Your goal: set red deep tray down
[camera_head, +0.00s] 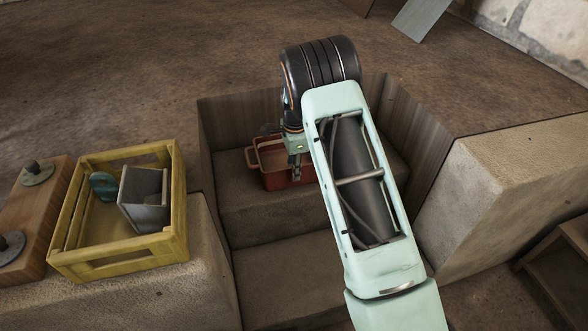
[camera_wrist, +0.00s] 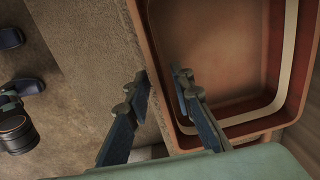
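The red deep tray (camera_head: 276,176) is at the back of a wooden-sided recess, over the upper stone step. I cannot tell whether its underside touches the step. In the wrist view the tray (camera_wrist: 215,60) fills the upper right, with a pale band around its inside; it looks empty. My gripper (camera_head: 297,172) is at the tray's right part in the head view. In the wrist view its fingertips (camera_wrist: 162,80) straddle the tray's left wall, one outside and one inside.
A yellow crate (camera_head: 85,238) holding a grey box-like part (camera_head: 143,199) and a teal item (camera_head: 103,186) stands on the stone ledge at left. The recess's wooden walls (camera_head: 428,115) rise close around the tray. The lower step (camera_head: 290,275) is bare.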

